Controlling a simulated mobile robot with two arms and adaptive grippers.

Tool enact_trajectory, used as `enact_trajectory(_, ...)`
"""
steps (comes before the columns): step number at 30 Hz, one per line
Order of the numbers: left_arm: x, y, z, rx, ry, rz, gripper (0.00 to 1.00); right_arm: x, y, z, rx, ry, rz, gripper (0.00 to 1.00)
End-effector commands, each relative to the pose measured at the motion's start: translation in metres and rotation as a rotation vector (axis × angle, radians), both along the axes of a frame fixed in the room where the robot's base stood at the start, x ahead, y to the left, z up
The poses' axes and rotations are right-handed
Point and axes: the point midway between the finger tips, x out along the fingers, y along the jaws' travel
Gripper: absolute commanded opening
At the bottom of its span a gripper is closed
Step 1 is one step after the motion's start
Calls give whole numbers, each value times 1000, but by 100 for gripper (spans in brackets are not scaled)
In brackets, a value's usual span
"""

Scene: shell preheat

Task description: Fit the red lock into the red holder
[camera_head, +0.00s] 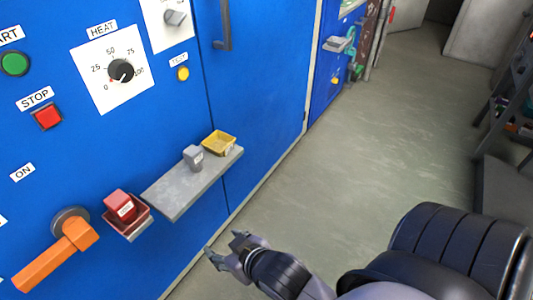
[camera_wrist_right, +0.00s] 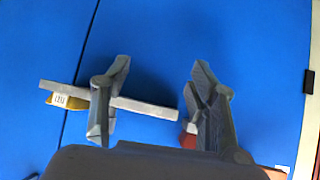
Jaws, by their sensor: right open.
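The red lock (camera_head: 121,207), a small block with a white label, sits in the red holder (camera_head: 139,223), an open tray on the blue cabinet front. It looks slightly tilted; whether it is fully seated I cannot tell. My right gripper (camera_head: 224,252) is open and empty, apart from the lock, to its lower right in the head view. In the right wrist view the open fingers (camera_wrist_right: 160,95) face the cabinet, and a red piece (camera_wrist_right: 188,140) shows partly behind one finger; lock or holder is unclear there. My left gripper is not in view.
An orange handle (camera_head: 52,262) sticks out left of the holder. The floor (camera_head: 340,150) to the right is clear.

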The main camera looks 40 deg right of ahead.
Motion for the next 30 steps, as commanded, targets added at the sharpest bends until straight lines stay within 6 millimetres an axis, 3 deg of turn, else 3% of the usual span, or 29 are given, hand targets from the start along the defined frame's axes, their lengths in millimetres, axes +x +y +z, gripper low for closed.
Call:
enact_trajectory(3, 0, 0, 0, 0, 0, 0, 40, -34, -24, -26, -33, 198, -7, 54)
enact_trajectory(6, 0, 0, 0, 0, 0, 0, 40, -60, -36, -39, -48, 330, 4, 54)
enact_trajectory(11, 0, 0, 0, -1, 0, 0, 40, -86, -46, -48, -60, 451, 21, 54)
enact_trajectory(30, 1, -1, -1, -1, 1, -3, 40, -91, -48, -50, -62, 477, 26, 54)
